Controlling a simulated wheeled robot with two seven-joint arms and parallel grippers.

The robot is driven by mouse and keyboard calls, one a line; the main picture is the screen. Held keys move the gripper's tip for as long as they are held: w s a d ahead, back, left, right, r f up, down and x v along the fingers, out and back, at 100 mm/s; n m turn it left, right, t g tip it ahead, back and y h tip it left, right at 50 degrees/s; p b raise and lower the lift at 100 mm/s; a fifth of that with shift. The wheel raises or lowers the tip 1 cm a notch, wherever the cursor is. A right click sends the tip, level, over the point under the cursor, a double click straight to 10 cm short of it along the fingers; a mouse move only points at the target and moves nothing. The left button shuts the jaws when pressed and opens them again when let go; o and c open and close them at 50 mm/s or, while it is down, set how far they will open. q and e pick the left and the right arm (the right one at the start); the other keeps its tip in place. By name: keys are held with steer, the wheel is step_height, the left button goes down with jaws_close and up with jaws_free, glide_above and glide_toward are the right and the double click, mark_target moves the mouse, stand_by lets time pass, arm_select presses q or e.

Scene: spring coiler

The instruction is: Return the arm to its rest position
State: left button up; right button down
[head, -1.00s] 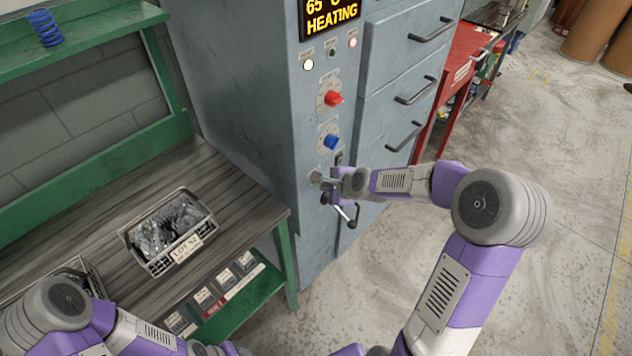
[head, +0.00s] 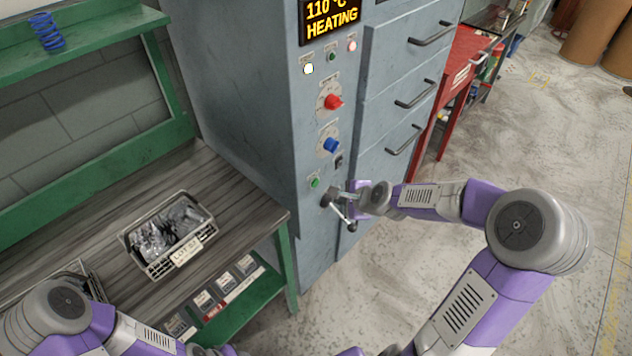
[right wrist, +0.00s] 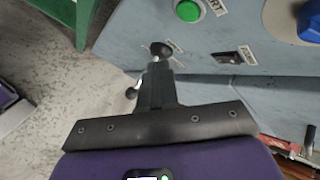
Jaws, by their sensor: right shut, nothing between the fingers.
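My right arm reaches in from the lower right. Its gripper (head: 343,196) is at the front of the grey cabinet (head: 240,110), just below and right of the green button (head: 315,182). In the right wrist view the fingers (right wrist: 156,82) are shut together with nothing between them. The button (right wrist: 188,10) shows there at the top, clear of the fingers. A lever with a dark ball end (head: 351,226) lies close to the gripper; whether they touch I cannot tell. My left forearm is at the lower left; its gripper is out of view.
The cabinet display (head: 331,20) reads 110 °C HEATING. A red knob (head: 333,102), a blue knob (head: 331,145) and drawer handles are on the cabinet. A bench at left holds a labelled metal-parts bin (head: 152,268). Open floor lies right of the cabinet.

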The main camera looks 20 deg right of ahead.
steer(key=shift+a+f, duration=0.1)
stand_by(0.7)
steer(key=s+a+f+n+g+y, duration=0.1)
steer(key=s+a+f+n+g, duration=0.2)
steer(key=a+f, duration=0.35)
steer(key=s+a+f+n+y, duration=0.2)
steer(key=a+f+n, duration=0.35)
steer(key=f, duration=0.25)
steer(key=s+a+f+n+g, duration=0.2)
steer(key=s+a+f+n, duration=0.2)
steer(key=s, duration=0.3)
steer(key=s+a+f+n+g, duration=0.3)
steer(key=s+a+f+n, duration=0.1)
steer(key=s+f+n, duration=0.2)
steer(key=shift+s+a+f+h+p, duration=0.3)
steer(key=shift+s+f, duration=0.35)
steer(key=shift+s, duration=0.6)
